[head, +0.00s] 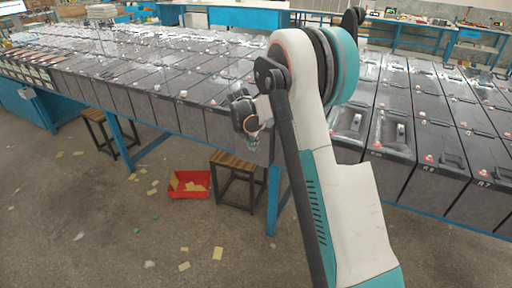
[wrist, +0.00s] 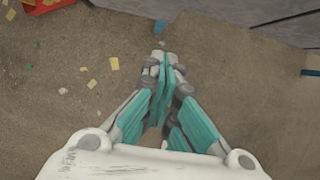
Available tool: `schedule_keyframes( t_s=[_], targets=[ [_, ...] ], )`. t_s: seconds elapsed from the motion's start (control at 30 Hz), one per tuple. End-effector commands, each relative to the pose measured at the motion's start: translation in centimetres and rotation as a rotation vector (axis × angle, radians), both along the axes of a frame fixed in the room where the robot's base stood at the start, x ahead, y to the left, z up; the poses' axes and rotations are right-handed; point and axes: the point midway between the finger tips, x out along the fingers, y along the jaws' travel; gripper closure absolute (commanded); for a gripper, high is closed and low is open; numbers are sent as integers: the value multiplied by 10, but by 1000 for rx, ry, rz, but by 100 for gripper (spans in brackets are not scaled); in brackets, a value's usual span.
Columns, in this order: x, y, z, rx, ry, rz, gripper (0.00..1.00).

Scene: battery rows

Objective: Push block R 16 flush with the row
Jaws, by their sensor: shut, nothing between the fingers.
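My gripper (head: 253,143) hangs in front of the near face of the left-hand battery row (head: 150,104) in the head view, fingers pointing down. In the wrist view my gripper (wrist: 165,62) is shut, its teal fingers together with nothing between them. Grey block faces (wrist: 240,14) show at the top right of the wrist view, apart from the fingertips in the picture; I cannot tell the true gap. I cannot read a label R 16 on any block, and my arm hides part of the row. Labels that look like R8 and R7 show on blocks (head: 436,165) at the right.
The blocks stand on a blue-framed table (head: 273,200). Two wooden stools (head: 236,162) (head: 93,116) and a red bin (head: 189,184) stand on the floor by it. Yellow scraps (head: 217,253) litter the floor. Open floor lies in front of the table.

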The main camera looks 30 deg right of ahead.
Motion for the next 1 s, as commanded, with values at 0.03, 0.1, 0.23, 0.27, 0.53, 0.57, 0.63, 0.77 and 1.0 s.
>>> schedule_keyframes(
  t_s=[0.03, 0.1, 0.23, 0.27, 0.53, 0.57, 0.63, 0.77, 1.0],
  targets=[
    [1, -2, -6, 0, 0, -1, 100],
    [3, -4, -15, 0, -1, -2, 100],
    [9, -11, -38, 1, -1, -3, 100],
    [10, -13, -44, 1, -1, -4, 100],
    [22, -28, -92, 1, -2, -2, 100],
    [24, -31, -93, 1, -3, -3, 100],
    [31, -41, -91, 1, -3, -4, 100],
    [40, -52, -90, 1, -3, -3, 100],
    [46, -59, -88, 0, -2, -2, 100]
  ],
)
